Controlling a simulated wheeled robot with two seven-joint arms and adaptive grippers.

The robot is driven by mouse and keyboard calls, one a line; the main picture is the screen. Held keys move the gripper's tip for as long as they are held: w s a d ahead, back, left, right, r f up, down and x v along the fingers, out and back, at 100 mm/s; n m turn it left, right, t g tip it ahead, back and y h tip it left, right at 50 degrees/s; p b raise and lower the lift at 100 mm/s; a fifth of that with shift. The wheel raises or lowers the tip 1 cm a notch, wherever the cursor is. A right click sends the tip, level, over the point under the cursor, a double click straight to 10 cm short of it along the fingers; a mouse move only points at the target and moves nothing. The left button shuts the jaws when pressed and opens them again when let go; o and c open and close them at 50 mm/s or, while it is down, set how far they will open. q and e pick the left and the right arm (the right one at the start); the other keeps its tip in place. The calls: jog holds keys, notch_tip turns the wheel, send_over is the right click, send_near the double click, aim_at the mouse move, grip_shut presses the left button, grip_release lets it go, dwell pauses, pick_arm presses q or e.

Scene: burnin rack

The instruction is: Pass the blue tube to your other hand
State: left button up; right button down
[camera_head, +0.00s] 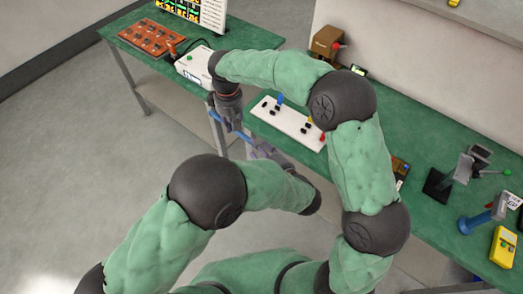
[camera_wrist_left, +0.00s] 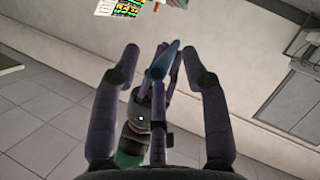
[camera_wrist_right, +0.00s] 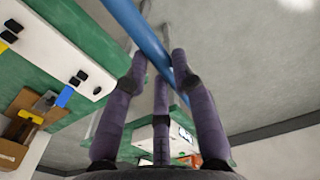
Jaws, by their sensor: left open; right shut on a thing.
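The blue tube (camera_head: 243,134) is held above the floor, in front of the green benches. My right gripper (camera_head: 228,120) is shut on it. In the right wrist view the tube (camera_wrist_right: 143,32) runs slantwise across the fingertips (camera_wrist_right: 160,68). My left gripper (camera_head: 258,146) is just below and right of my right gripper in the head view. In the left wrist view its fingers (camera_wrist_left: 163,58) are spread wide, and the tube (camera_wrist_left: 160,65) shows end-on between them, with my right gripper's fingers behind. I cannot tell how deep the tube reaches between the left fingers.
A white strip (camera_head: 287,123) with coloured pegs lies on the green bench (camera_head: 436,232). A white device (camera_head: 190,67) and a red-brown tray (camera_head: 150,38) stand on the far table. A yellow meter (camera_head: 503,248) is at the right. Floor space at left is clear.

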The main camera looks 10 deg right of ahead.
pick_arm(q)
grip_shut()
pick_arm(e)
jog(key=c, duration=0.9)
grip_release()
jog(key=shift+c, duration=0.2)
